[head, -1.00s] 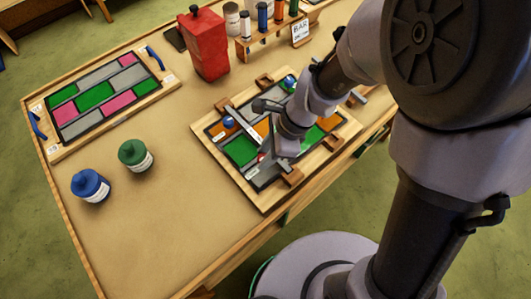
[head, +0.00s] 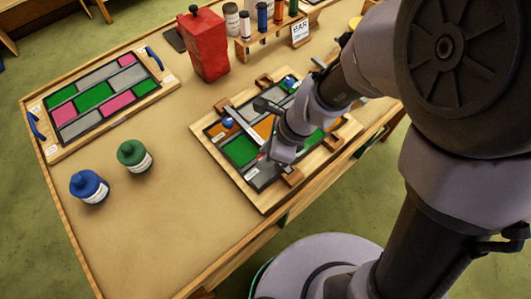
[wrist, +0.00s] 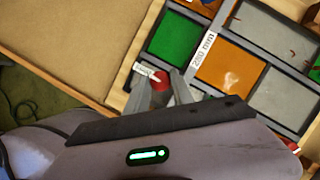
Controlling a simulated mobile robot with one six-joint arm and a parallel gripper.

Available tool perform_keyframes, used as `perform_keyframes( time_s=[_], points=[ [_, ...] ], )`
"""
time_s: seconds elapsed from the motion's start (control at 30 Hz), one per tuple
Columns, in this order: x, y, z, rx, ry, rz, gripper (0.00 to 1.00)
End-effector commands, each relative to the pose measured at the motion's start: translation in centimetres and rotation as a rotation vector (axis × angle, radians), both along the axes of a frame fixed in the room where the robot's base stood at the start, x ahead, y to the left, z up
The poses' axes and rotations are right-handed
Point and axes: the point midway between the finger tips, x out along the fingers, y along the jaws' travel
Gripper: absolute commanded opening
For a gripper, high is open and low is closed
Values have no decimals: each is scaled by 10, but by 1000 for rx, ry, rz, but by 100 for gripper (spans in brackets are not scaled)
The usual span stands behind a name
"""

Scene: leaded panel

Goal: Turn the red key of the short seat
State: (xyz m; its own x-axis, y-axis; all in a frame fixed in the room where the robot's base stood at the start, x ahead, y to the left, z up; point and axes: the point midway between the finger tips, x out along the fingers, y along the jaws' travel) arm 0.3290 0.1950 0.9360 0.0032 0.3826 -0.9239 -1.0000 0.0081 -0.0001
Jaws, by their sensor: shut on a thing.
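The red key (wrist: 160,79) is a small round knob beside a white label (wrist: 145,72) in the wrist view. My gripper (wrist: 172,90) has its two grey fingers closed around it. In the head view my gripper (head: 272,158) reaches down to the front part of the leaded panel (head: 240,150), and only a sliver of red shows beside it. My fingers and wrist hide most of the key and the seat under it. I cannot tell the key's angle.
A bar labelled 280 mm (wrist: 205,47) crosses the panel near my fingers. A blue knob (head: 228,123) stands on the panel. Blue (head: 90,186) and green (head: 134,157) jars, a red can (head: 205,45) and a second panel (head: 104,97) stand apart. The table's front left is clear.

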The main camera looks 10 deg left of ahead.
Motion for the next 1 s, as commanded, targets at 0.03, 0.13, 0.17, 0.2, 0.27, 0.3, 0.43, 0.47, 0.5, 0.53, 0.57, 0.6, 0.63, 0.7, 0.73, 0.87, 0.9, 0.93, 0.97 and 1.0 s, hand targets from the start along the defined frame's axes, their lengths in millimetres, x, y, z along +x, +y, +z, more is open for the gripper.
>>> perform_keyframes(
  time_s=[0.03,0.13,0.17,0.2,0.27,0.3,0.43,0.47,0.5,0.53,0.57,0.6,0.63,0.7,0.73,0.87,0.9,0.93,0.97,1.0],
  points=[
    [0,0,0,0,1,0,30],
    [0,0,0,0,0,0,49],
    [0,0,0,0,1,0,49],
    [0,0,0,0,1,0,49],
    [0,0,0,0,0,0,49],
    [0,0,0,0,0,0,49],
    [0,0,1,0,0,0,49],
    [0,-1,3,0,0,0,49],
    [0,-2,7,1,0,0,49],
    [0,-3,11,1,-1,0,49],
    [0,-5,17,1,-1,0,49],
    [1,-9,26,1,-2,-2,49],
    [1,-12,34,1,-3,-1,49],
    [1,-20,56,1,-4,-2,49],
    [1,-23,65,1,-2,-2,49],
    [1,-40,106,1,-4,-4,49],
    [1,-45,117,1,-3,-3,49],
    [1,-49,125,0,-3,-2,49],
    [0,-52,131,1,-3,-2,49],
    [0,-55,139,1,-2,-2,49]
  ],
)
